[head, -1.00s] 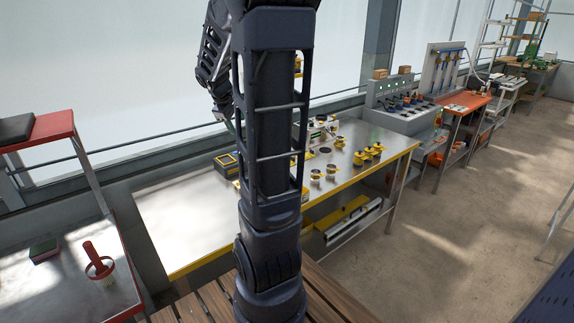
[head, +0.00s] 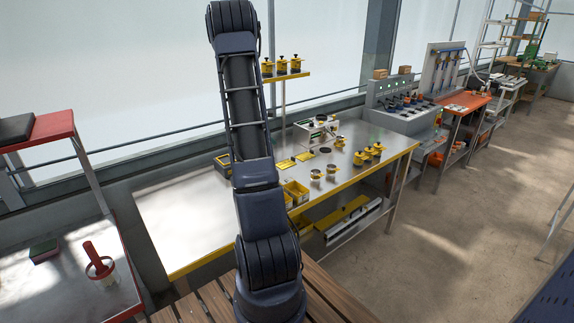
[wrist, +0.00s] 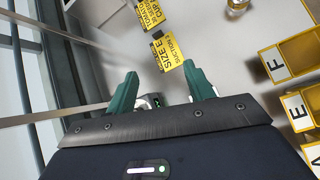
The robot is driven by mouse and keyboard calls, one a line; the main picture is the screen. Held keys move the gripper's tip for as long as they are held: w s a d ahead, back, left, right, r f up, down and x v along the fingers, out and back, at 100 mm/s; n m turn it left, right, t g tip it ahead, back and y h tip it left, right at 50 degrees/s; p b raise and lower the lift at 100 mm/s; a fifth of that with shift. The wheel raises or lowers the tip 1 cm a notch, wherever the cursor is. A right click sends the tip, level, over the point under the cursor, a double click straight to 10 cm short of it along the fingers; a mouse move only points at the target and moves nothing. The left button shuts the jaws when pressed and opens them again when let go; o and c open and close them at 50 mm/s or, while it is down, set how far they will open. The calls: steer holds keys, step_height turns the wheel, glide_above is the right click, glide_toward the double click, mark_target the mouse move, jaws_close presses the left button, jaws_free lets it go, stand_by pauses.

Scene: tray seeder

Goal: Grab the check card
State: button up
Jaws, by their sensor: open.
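Two yellow cards with black print lie on the metal table in the wrist view. The nearer card (wrist: 169,53) reads "SIZE E" and "SUCTION". The farther card (wrist: 152,14) seems to read "TOMATO CUP". I cannot tell for sure which is the check card. In the head view, small yellow cards (head: 286,163) lie right of my arm. My gripper (wrist: 159,69) is open and empty, with green fingers. In the wrist view the nearer card appears by the right fingertip, seemingly below it and apart. My gripper does not show in the head view.
Yellow bins lettered F (wrist: 272,62) and E (wrist: 297,106) stand at the right in the wrist view.

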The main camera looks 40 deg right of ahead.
mark_target(292, 158)
steer(key=d+f+n, duration=0.1)
steer(key=d+f, duration=0.4)
steer(key=w+d+f+n, duration=0.1)
steer(key=d+f, duration=0.4)
steer(key=f, duration=0.1)
steer(key=d+f+n, duration=0.1)
steer(key=d+f, duration=0.4)
steer(key=f, duration=0.1)
steer(key=shift+w+h, duration=0.3)
steer(key=shift+w, duration=0.1)
steer(key=c, duration=1.1)
